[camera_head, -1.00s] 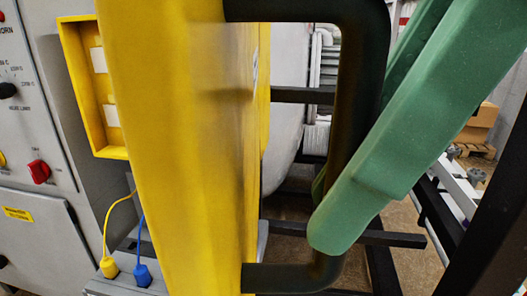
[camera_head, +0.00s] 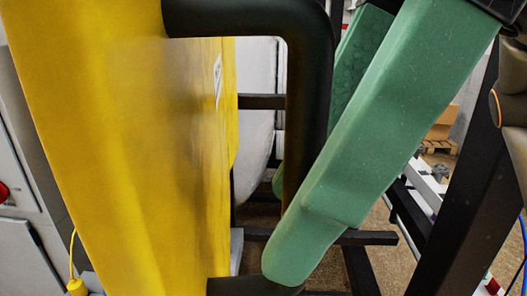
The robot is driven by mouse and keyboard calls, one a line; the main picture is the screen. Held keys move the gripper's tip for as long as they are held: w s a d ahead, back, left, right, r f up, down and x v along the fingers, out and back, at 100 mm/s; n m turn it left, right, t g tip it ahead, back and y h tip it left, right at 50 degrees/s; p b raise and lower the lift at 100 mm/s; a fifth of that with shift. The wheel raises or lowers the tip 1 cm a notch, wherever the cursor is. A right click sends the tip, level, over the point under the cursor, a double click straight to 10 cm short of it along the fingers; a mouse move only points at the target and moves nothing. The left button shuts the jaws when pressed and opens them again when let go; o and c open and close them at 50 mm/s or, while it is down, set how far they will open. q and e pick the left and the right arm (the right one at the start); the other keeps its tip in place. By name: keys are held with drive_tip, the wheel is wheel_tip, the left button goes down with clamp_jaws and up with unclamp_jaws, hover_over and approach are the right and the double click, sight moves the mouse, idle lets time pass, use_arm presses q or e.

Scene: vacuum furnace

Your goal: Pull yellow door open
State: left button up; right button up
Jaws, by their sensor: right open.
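The yellow door (camera_head: 110,130) fills the left half of the head view, seen close up and at a steep angle. A dark bar handle (camera_head: 306,90) stands out from the door's right side, its upright part running down the middle. My right gripper (camera_head: 284,222) comes in from the upper right with two green fingers. The near finger crosses in front of the handle's lower upright part. The far finger is behind the bar, so the bar lies between them. The fingers are open; contact with the bar cannot be told. My left gripper is not in view.
Dark frame beams (camera_head: 340,237) run behind and below the handle. A pale rounded surface (camera_head: 255,110) stands behind the door. A thick dark post (camera_head: 478,190) is at the right. A grey cabinet (camera_head: 25,255) and a yellow plug (camera_head: 77,287) are at the lower left.

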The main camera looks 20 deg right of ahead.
drive_tip(key=v, duration=1.2)
drive_tip(key=shift+r+p, duration=0.2)
drive_tip(key=shift+p, duration=0.15)
drive_tip(key=shift+d, duration=0.1)
idle(0.6)
